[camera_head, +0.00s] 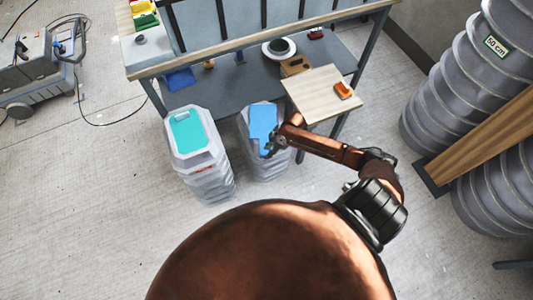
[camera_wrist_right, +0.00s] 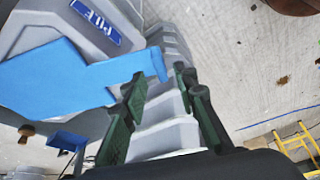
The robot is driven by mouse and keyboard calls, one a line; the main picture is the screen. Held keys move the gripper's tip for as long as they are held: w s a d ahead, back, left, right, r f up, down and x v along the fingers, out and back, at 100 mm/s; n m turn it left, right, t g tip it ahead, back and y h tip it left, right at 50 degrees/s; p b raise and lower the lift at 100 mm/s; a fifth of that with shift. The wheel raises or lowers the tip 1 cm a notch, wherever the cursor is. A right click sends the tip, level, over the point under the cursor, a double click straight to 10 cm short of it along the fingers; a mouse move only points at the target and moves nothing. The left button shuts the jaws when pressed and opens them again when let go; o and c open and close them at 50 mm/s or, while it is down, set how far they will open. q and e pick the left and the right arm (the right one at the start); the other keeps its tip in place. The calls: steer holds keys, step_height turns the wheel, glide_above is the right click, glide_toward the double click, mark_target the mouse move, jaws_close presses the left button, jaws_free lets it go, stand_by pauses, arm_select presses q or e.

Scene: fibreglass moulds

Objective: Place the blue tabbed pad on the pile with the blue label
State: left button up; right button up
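The blue tabbed pad (camera_head: 262,120) is over the top of the right-hand pile of grey moulds (camera_head: 266,169) and seems to lie flat there. In the right wrist view the pad (camera_wrist_right: 55,78) spreads to the left, and its narrow tab reaches toward my fingertips. The blue label (camera_wrist_right: 97,21) shows on a grey mould above the pad in that view. My right gripper (camera_head: 269,149) is at the pile's near right edge, beside the tab. Its green fingers (camera_wrist_right: 160,80) stand apart, with no grip on the tab visible. My left gripper is out of view.
A second pile (camera_head: 208,183) with a teal pad (camera_head: 188,131) stands to the left. A workbench (camera_head: 235,85) is behind, with a wooden board (camera_head: 318,93) bearing an orange object (camera_head: 343,90). Large ribbed grey moulds (camera_head: 470,80) stand at right. The floor at left is mostly clear.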

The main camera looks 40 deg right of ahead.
steer(key=p+v, duration=0.1)
steer(key=v, duration=0.7)
steer(key=shift+r+p, duration=0.3)
steer(key=shift+r, duration=0.05)
steer(key=shift+d, duration=0.1)
steer(key=s+d+f+m+h, duration=0.1)
steer(key=s+d+f+m, duration=0.15)
steer(key=s+f, duration=0.4)
steer(key=s+d+f+m+h, duration=0.1)
steer(key=s+d+f+m, duration=0.15)
steer(key=f, duration=0.75)
steer(key=s+d+f+m+h, duration=0.1)
steer(key=s+d+f+m, duration=0.15)
steer(key=s+f, duration=0.45)
steer(key=s+a+f, duration=0.4)
steer(key=s+f, duration=0.1)
steer(key=s, duration=0.5)
steer(key=s+a+f+m+g, duration=0.1)
steer(key=s+a+f, duration=0.4)
steer(key=s, duration=0.5)
steer(key=s+a+f+m+g, duration=0.1)
steer(key=s+a+f, duration=0.3)
steer(key=s, duration=0.6)
steer(key=shift+s+a+f+h, duration=0.2)
steer(key=shift+s+f+h, duration=0.15)
steer(key=shift+f, duration=0.65)
